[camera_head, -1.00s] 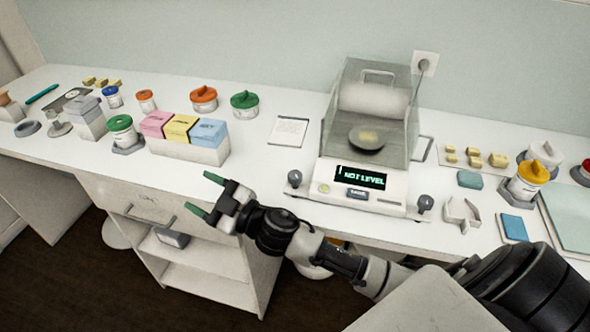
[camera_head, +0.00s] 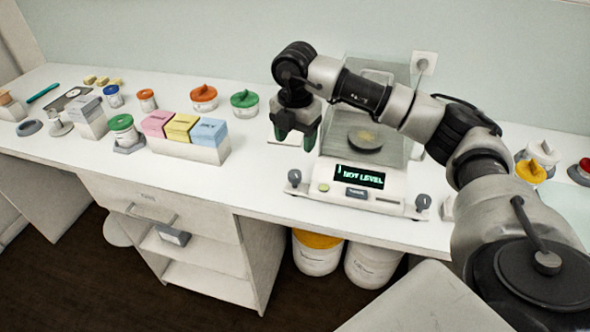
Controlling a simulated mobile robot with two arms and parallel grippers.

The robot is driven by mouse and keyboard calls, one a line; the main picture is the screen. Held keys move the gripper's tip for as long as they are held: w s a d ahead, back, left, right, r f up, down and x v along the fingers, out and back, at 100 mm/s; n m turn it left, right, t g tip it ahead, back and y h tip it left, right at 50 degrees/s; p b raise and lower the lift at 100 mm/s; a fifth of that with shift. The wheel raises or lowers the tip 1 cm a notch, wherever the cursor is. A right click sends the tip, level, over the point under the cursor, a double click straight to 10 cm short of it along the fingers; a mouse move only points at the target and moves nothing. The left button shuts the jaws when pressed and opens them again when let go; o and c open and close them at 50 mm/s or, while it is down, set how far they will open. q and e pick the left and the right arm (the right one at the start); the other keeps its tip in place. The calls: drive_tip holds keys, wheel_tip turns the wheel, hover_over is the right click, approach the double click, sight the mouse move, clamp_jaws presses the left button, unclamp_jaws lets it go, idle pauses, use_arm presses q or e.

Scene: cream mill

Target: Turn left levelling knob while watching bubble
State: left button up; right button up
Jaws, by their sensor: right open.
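The balance (camera_head: 318,176) stands on the white bench with a clear draft shield, and its display (camera_head: 358,178) reads NOT LEVEL. The left levelling knob (camera_head: 294,177) is a dark knob at its front left corner. The right knob (camera_head: 422,202) is at the front right corner. A small yellow-green round spot (camera_head: 323,187), perhaps the bubble level, lies left of the display; the bubble is too small to make out. My right gripper (camera_head: 295,136) points down, open and empty, above and behind the left knob, not touching it. My left gripper is out of view.
My right arm crosses over the balance and hides part of its shield and the bench's right side. A white pad (camera_head: 283,137) lies partly behind the gripper. A green-lidded jar (camera_head: 244,103) and colour-topped boxes (camera_head: 181,126) stand left. The bench front left of the balance is clear.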

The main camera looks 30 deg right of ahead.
sight(295, 173)
wheel_tip(295, 173, down, 10)
drive_tip(key=shift+f+p, duration=0.2)
drive_tip(key=shift+p, duration=0.85)
drive_tip(key=shift+c, duration=0.3)
drive_tip(key=shift+a, duration=0.1)
drive_tip(key=c, duration=0.9)
drive_tip(key=shift+o, duration=0.2)
drive_tip(key=n+b, duration=0.2)
drive_tip(key=n, duration=0.1)
drive_tip(key=shift+f, duration=0.15)
drive_tip(key=n+b, duration=0.1)
drive_tip(key=n, duration=0.1)
drive_tip(key=shift+r+n, duration=0.2)
drive_tip(key=shift+n, duration=0.2)
drive_tip(key=o, duration=0.9)
